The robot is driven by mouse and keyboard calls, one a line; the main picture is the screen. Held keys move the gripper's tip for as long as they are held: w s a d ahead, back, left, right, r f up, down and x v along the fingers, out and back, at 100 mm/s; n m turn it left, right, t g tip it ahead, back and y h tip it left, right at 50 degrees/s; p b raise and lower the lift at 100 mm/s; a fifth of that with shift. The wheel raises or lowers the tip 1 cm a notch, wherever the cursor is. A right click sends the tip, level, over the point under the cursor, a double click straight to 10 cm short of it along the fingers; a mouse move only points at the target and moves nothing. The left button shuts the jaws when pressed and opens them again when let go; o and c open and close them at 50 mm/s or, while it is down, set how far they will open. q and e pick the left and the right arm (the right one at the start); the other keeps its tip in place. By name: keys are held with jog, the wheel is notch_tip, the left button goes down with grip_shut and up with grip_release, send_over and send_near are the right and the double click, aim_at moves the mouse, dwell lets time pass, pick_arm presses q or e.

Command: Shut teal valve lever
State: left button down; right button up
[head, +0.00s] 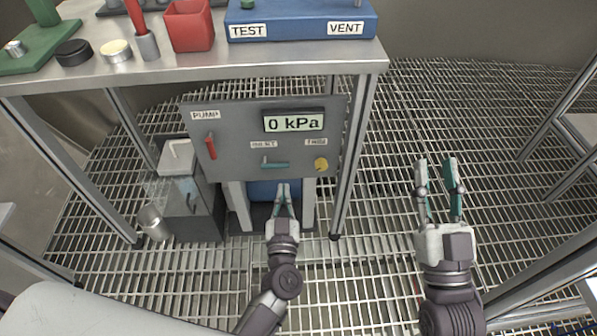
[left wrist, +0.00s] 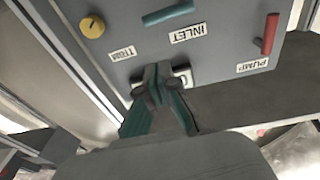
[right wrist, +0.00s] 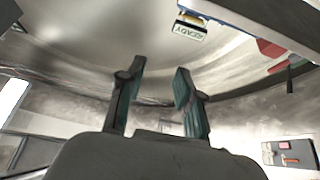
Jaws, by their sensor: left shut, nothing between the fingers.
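The teal valve lever (head: 274,165) is on the grey panel (head: 235,125), under a small label, and lies roughly horizontal, pointing right. It also shows in the left wrist view (left wrist: 168,13), near the INLET label (left wrist: 188,33). My left gripper (head: 284,187) is shut and empty, its fingertips just below the lever in the head view. In the left wrist view its closed tips (left wrist: 160,70) are apart from the lever, with the INLET label between. My right gripper (head: 437,163) is open and empty, over the grating to the right of the panel.
A red PUMP lever (head: 211,146) and a yellow TRIM knob (head: 321,164) flank the teal lever. The display (head: 294,121) reads 0 kPa. A steel table (head: 290,62) overhangs the panel, with a leg (head: 354,150) at its right. A grey tank (head: 185,195) stands at left.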

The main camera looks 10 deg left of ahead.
pick_arm(q)
jog(key=shift+w+a+r+n+y+b, duration=0.1)
jog(key=shift+w+r+n+y+b, duration=0.2)
jog(key=shift+w+r+n+y, duration=0.3)
pick_arm(e)
jog(key=r, duration=0.1)
jog(key=s+r+t, duration=0.1)
jog(key=d+r, duration=0.1)
jog(key=shift+s+r, duration=0.15)
jog(key=shift+s, duration=0.25)
